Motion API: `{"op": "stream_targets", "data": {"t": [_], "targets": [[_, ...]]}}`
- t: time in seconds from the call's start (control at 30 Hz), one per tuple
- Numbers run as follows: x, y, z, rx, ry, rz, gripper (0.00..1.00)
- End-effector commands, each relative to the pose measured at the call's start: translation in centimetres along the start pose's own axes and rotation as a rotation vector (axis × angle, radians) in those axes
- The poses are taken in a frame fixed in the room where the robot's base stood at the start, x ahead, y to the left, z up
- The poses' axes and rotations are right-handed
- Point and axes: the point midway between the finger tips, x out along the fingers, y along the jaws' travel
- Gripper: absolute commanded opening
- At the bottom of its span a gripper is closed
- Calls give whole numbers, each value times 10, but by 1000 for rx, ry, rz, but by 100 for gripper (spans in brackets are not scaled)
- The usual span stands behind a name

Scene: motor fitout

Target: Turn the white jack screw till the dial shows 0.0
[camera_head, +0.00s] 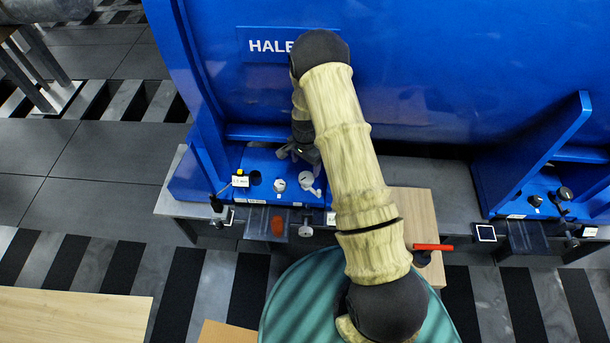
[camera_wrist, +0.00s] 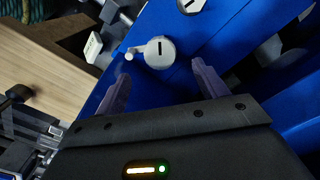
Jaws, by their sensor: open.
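My gripper (camera_head: 303,150) is open above the blue foot of the machine, left of the middle. In the wrist view its two fingers (camera_wrist: 160,85) point at a pale round slotted head (camera_wrist: 160,52) with a small side lever; nothing is held between them. That head (camera_head: 306,180) and a second one (camera_head: 280,185) sit on the blue foot in the head view. A pale round knob (camera_head: 305,231) below the front edge may be the white jack screw; I cannot tell for sure.
A similar blue foot (camera_head: 545,190) stands at the right, with another framed display (camera_head: 485,233). The blue machine wall (camera_head: 430,70) rises behind. A wooden tabletop (camera_head: 70,315) is at lower left.

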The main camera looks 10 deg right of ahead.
Motion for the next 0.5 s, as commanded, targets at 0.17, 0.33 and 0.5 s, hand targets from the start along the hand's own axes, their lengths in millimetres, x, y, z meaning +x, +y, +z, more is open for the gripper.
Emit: {"op": "stream_targets", "data": {"t": [0.17,0.33,0.5], "targets": [[22,1,0,0,-2,2,72],[49,0,1,-2,-2,2,72],[68,-1,2,-3,-1,1,72]]}}
